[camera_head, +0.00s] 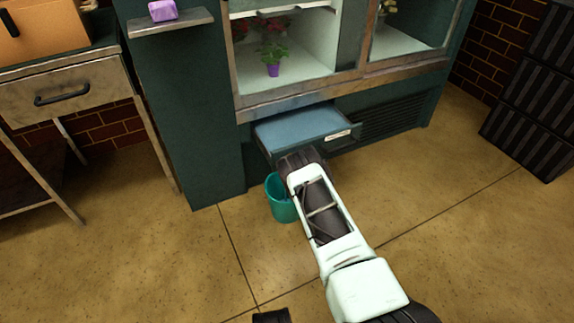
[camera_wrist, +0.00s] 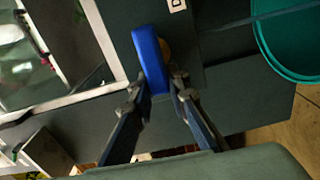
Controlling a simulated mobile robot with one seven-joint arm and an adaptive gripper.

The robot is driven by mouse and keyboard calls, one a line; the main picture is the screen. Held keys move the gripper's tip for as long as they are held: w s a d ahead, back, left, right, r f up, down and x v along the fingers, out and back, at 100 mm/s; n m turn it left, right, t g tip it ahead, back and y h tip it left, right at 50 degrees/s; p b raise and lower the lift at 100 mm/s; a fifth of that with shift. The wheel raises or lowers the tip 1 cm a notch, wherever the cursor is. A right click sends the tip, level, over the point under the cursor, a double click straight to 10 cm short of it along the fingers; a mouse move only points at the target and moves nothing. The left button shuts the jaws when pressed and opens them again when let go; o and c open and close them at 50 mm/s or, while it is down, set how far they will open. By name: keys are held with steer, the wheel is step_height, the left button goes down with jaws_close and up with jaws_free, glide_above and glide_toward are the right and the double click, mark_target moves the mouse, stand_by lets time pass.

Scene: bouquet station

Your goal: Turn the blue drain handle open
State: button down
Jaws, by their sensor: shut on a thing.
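The blue drain handle (camera_wrist: 150,60) shows in the wrist view, a bright blue bar with a brass-coloured piece just behind its right side. My gripper (camera_wrist: 162,88) has its two fingers on either side of the handle's lower end and is shut on it. In the head view, my gripper (camera_head: 298,160) is low at the front of the open drawer-like tray (camera_head: 300,128). My arm hides the handle there. I cannot tell how far the handle is turned.
A teal bucket (camera_head: 281,203) stands on the floor just left of my gripper; its rim also shows in the wrist view (camera_wrist: 262,42). A glass-fronted flower cabinet (camera_head: 300,97) rises behind. Dark stacked crates (camera_head: 530,110) stand at the right, a drawer table (camera_head: 70,88) at the left. The front floor is mostly clear.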

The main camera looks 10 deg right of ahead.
steer(key=shift+f+n, duration=0.1)
steer(key=shift+n, duration=0.2)
steer(key=c, duration=1.8)
jaws_free()
steer(key=shift+c, duration=0.2)
steer(key=v, duration=1.2)
